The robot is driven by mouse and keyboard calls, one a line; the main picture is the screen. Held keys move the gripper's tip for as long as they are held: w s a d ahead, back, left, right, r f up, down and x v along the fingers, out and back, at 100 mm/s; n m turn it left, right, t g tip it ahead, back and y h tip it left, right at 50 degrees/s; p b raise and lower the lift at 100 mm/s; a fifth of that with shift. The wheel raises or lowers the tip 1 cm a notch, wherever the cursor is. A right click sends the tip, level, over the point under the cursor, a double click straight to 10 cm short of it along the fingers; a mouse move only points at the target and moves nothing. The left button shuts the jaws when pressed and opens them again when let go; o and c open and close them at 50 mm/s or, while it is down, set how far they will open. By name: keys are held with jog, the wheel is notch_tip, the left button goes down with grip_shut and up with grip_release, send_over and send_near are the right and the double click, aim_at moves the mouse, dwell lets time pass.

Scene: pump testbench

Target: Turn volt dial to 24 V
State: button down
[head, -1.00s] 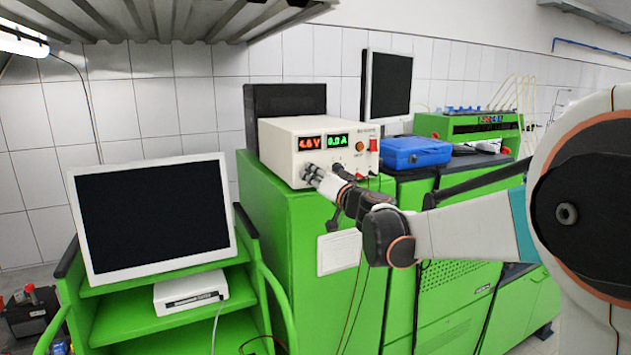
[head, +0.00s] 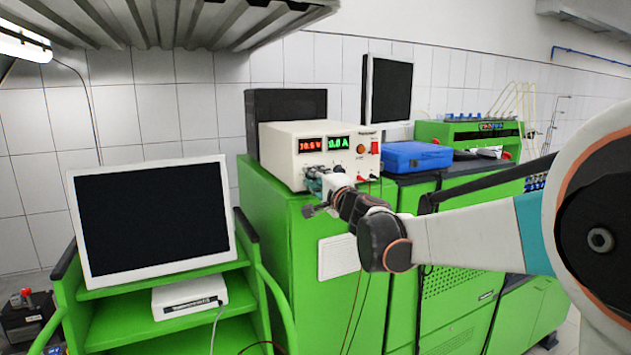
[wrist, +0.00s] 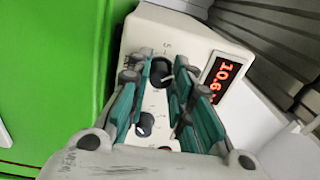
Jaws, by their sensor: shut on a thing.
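The volt dial (wrist: 161,70) is a round black knob with a light mark on the white power supply (head: 283,158). In the wrist view my gripper (wrist: 160,79) has its teal-padded fingers on either side of it, shut on it. In the head view my gripper (head: 318,179) is at the lower front of the supply and hides the dial. The red volt display (head: 310,145) also shows in the wrist view (wrist: 223,80) and reads about 10.6 V. The green ampere display (head: 339,143) reads 0.0 A.
A second black knob (wrist: 145,124) sits close to the dial, between my fingers' lengths. A red switch (head: 375,148) and plugged cables are at the right of the panel. A blue case (head: 416,156) stands to the right, and a monitor (head: 152,220) to the left.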

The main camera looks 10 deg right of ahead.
jog(key=m, duration=1.2)
jog(key=m+g+h, duration=0.1)
jog(key=m, duration=1.1)
jog(key=shift+r, duration=0.2)
dwell(0.3)
jog(key=c, duration=1.4)
grip_release()
jog(key=v, duration=1.2)
